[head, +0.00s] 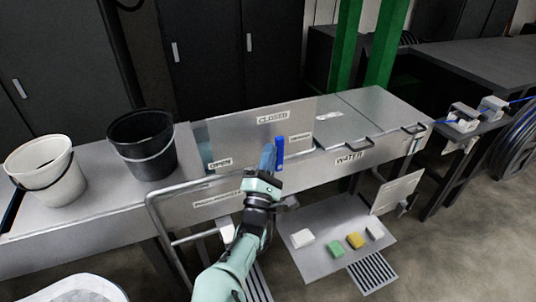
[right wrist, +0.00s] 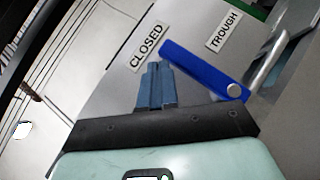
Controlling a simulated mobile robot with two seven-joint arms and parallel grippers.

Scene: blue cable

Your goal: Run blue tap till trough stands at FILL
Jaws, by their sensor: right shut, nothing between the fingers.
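The blue tap lever (head: 280,150) stands upright in the head view, on the metal panel below the CLOSED sign (head: 273,118). The OPEN sign (head: 220,163) is to its left. In the right wrist view the lever (right wrist: 200,68) runs from a round pivot beside a metal pipe towards the CLOSED sign. My right gripper (head: 267,158) is shut and empty, just left of the lever; its blue fingers (right wrist: 154,84) also show in the wrist view. I cannot tell whether they touch it. A TROUGH label (right wrist: 223,33) shows, but the water level and a FILL mark cannot be made out. My left gripper is out of view.
A white bucket (head: 45,175) and a black bucket (head: 143,145) stand on the left counter. A metal rail (head: 152,222) juts out in front. A low shelf (head: 335,255) holds several sponge-like blocks. Lidded metal sections (head: 375,108) lie right of the panel.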

